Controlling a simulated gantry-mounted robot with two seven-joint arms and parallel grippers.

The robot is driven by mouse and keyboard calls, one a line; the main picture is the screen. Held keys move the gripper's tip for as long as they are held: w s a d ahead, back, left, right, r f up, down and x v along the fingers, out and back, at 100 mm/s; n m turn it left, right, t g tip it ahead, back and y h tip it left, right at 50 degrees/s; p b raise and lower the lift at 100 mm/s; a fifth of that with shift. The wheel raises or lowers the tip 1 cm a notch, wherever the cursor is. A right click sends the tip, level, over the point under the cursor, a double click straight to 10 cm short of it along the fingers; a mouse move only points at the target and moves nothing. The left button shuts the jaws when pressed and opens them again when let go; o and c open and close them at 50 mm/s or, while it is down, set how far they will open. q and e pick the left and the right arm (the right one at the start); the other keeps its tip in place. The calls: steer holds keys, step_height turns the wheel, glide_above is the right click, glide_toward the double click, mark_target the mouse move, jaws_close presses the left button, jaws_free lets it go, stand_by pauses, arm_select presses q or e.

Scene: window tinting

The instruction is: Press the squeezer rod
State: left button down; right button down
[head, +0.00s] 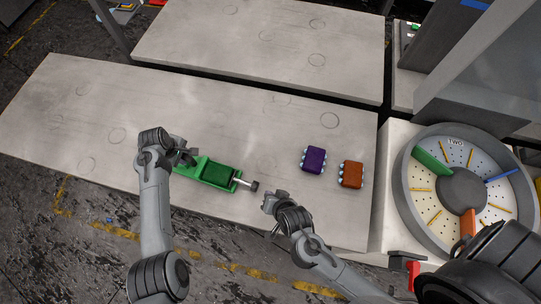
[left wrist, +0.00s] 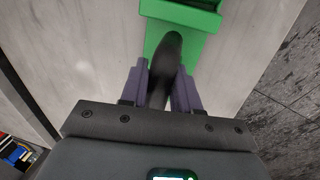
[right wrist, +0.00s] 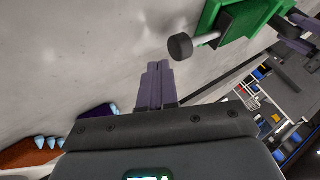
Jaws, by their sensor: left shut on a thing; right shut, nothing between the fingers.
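The green squeezer (head: 213,173) lies on the grey table, and its green body also shows in the right wrist view (right wrist: 247,14). A metal squeezer rod (head: 244,183) with a black end knob sticks out of its right end. In the right wrist view the rod (right wrist: 207,39) and knob are apart from my right gripper (right wrist: 157,66). That gripper is shut and empty, to the right of and nearer than the knob in the head view (head: 268,203). My left gripper (head: 184,157) is shut on the squeezer's black handle (left wrist: 167,60) at the left end.
A purple block (head: 314,158) and an orange block (head: 351,174), both with pale blue knobs, lie on the table (head: 60,110) to the right. A round divided tray (head: 404,190) stands beyond the table's right edge. The table left of the squeezer is clear.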

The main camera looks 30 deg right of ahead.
arm_select(q)
steer(key=shift+a, duration=0.15)
arm_select(e)
steer(key=shift+v, duration=2.25)
arm_select(q)
steer(key=shift+c, duration=1.2)
jaws_free()
steer(key=shift+r, duration=0.1)
steer(key=shift+s+a+r, duration=0.1)
steer(key=shift+a+r, duration=0.05)
steer(key=shift+r, duration=0.8)
steer(key=shift+s+a+r, duration=0.1)
steer(key=shift+s+r, duration=0.05)
steer(key=shift+r, duration=0.8)
steer(key=shift+s+a+r, duration=0.1)
steer(key=shift+a+r, duration=0.05)
steer(key=shift+r, duration=0.8)
steer(key=shift+r, duration=3)
